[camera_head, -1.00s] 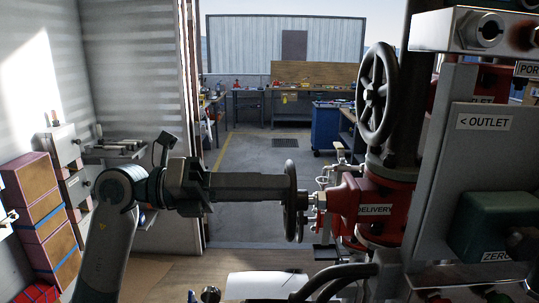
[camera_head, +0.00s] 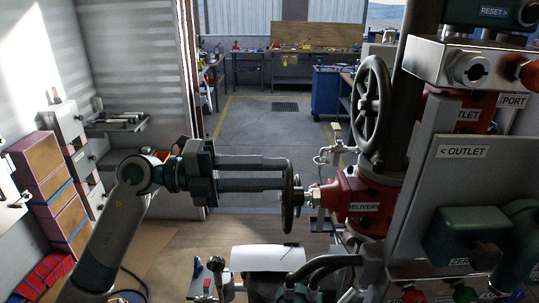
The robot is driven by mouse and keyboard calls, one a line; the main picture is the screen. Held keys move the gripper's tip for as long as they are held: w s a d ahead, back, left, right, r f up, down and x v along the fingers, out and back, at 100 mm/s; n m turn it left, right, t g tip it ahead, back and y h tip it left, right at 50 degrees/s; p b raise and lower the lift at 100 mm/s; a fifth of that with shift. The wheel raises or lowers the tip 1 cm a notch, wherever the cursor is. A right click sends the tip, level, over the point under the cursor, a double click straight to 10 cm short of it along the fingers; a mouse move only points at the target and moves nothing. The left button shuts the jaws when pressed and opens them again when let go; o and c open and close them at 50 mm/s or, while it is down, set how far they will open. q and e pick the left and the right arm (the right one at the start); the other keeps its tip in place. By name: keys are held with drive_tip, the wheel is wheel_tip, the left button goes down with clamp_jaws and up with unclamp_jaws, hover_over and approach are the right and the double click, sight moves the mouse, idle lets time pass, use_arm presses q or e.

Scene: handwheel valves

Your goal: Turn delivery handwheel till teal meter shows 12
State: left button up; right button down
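The delivery handwheel (camera_head: 298,196) is dark and seen nearly edge-on, on a shaft at the left of the red valve body (camera_head: 345,193) with its DELIVERY label. My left gripper (camera_head: 285,174) reaches in from the left, its two long fingers one above the other with a clear gap between them. The fingertips reach the upper part of the wheel; whether they touch it is hard to tell. Dark teal-green housings stand at the right (camera_head: 465,235) and at the top right (camera_head: 490,12). No readable meter number shows. My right gripper is not in view.
A larger dark handwheel (camera_head: 370,105) stands above and behind the delivery valve. A grey panel with an OUTLET label (camera_head: 465,152) fills the right side. Stacked boxes (camera_head: 55,195) stand at the left. Open floor lies behind the wheel.

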use_arm(q)
drive_tip(key=shift+w+d+f+n, duration=0.1)
drive_tip(key=shift+w+d+n, duration=0.1)
drive_tip(key=shift+d+n, duration=0.35)
drive_tip(key=shift+w+d+f+n, duration=0.1)
drive_tip(key=shift+w+d+n, duration=0.05)
drive_tip(key=shift+d+n, duration=0.4)
drive_tip(key=shift+f, duration=0.25)
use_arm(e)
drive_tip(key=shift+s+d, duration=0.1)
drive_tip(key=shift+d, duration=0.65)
use_arm(q)
drive_tip(key=shift+s+f, duration=0.1)
